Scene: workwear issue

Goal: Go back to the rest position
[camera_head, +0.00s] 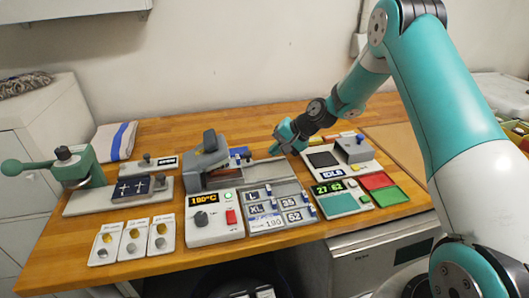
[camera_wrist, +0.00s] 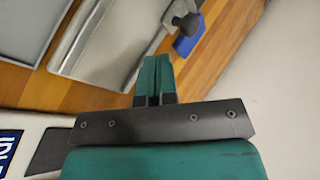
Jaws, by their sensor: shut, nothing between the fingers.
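My gripper (camera_head: 276,149) hangs over the back middle of the wooden bench (camera_head: 240,118) in the head view. It is between the grey press machine (camera_head: 205,160) and the panel with the dark square (camera_head: 322,159). In the wrist view my gripper (camera_wrist: 153,60) shows its two teal fingers side by side, shut with nothing between them. Grey metal plates and bare wood lie beyond the fingertips. Whether the fingers touch anything is hard to tell, but they look apart from the bench.
A green hand press (camera_head: 75,165) and folded cloth (camera_head: 115,140) are at left. A wall stands behind.

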